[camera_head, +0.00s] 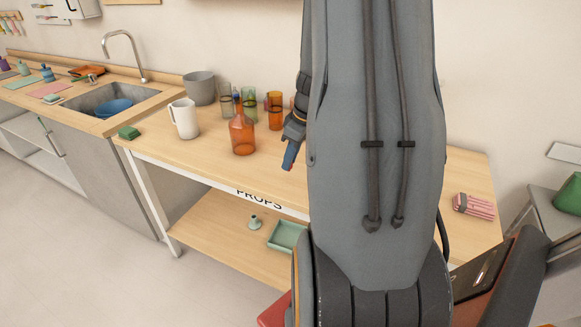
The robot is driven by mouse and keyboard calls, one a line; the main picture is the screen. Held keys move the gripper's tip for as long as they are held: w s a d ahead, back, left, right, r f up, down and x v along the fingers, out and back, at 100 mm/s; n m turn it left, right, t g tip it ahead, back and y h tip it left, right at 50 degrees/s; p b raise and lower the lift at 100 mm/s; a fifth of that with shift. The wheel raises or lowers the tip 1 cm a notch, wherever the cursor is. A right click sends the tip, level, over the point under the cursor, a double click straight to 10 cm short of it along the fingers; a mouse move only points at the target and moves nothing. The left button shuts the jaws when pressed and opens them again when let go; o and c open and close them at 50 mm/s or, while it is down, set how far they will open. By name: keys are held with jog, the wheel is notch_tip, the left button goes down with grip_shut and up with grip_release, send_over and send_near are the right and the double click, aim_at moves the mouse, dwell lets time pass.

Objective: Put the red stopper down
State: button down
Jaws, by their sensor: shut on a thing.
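My gripper (290,160) hangs fingers down over the wooden props table, just right of the orange glass bottle (242,138). It is shut, and a small bit of red, the red stopper (288,167), shows at its fingertips. The stopper is mostly hidden by the fingers and very small here. I cannot tell whether it touches the table top. My own arm covers the middle of the view and hides the table behind it.
On the props table (180,158) stand a white jug (184,118), a grey pot (199,88), several tinted glasses (275,110) and a green block (129,132). Pink folded cloths (474,206) lie at the right. Bare table shows in front of the bottle. A green tray (287,237) sits on the lower shelf.

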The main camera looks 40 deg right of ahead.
jog(key=shift+f, duration=1.75)
jog(key=shift+f, duration=0.1)
jog(key=c, duration=1.6)
grip_release()
jog(key=shift+r, duration=0.5)
jog(key=b+v, duration=0.2)
jog(key=v, duration=0.9)
jog(key=s+a+f+m, duration=0.1)
jog(key=s+a, duration=0.1)
jog(key=a, duration=0.8)
jog(key=s+a+f+m+g, duration=0.1)
jog(key=s+a+f+m, duration=0.1)
jog(key=a, duration=0.8)
jog(key=s+a+f+m+h, duration=0.1)
jog(key=s+a, duration=0.1)
jog(key=a, duration=0.7)
jog(key=shift+a+f+g, duration=0.35)
jog(key=shift+a+g, duration=0.05)
